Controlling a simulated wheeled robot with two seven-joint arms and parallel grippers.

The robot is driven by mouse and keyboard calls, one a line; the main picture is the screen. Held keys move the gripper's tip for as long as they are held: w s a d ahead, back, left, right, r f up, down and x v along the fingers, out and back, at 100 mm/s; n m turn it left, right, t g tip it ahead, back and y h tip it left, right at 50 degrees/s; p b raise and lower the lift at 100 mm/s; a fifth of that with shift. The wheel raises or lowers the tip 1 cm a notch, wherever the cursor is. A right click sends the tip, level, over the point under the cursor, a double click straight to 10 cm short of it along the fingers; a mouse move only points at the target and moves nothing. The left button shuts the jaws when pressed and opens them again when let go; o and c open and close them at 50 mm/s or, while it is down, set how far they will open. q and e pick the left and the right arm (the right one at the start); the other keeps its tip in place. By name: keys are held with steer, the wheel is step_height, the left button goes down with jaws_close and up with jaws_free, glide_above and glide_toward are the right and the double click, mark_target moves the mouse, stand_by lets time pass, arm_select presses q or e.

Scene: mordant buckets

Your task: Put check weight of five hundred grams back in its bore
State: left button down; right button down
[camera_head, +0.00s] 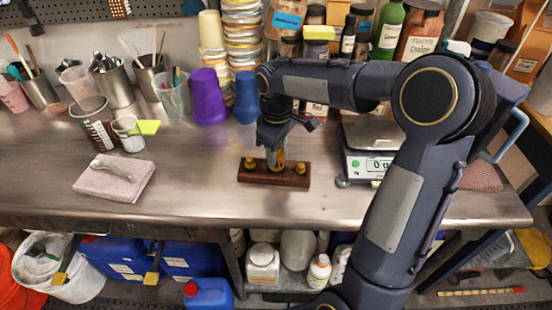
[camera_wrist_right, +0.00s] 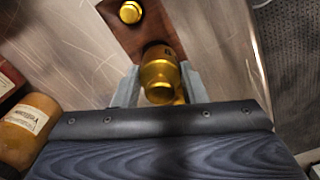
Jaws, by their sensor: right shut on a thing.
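A dark wooden weight block (camera_head: 273,178) lies on the steel bench, with a small brass weight at its left end (camera_head: 249,162) and another at its right end (camera_head: 301,168). My right gripper (camera_head: 275,160) points down over the block's middle and is shut on a larger brass weight (camera_wrist_right: 160,78). In the right wrist view the block (camera_wrist_right: 125,30) shows behind this weight, with one small brass weight (camera_wrist_right: 130,12) in it. The held weight looks upright at the block's middle; its lower end and the bore are hidden. My left gripper is not in view.
A scale (camera_head: 367,150) stands right of the block, partly behind my right arm. A folded pink cloth (camera_head: 115,182) lies at the left, with cups and tins behind. A purple cup (camera_head: 208,97) and blue cup (camera_head: 246,98) stand behind the block. The bench front is clear.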

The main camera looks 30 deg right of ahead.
steer(key=shift+w+f, duration=0.15)
steer(key=shift+f, duration=0.8)
steer(key=shift+w+f, duration=0.15)
steer(key=shift+f, duration=0.75)
steer(key=shift+f, duration=0.15)
steer(key=c, duration=0.9)
jaws_free()
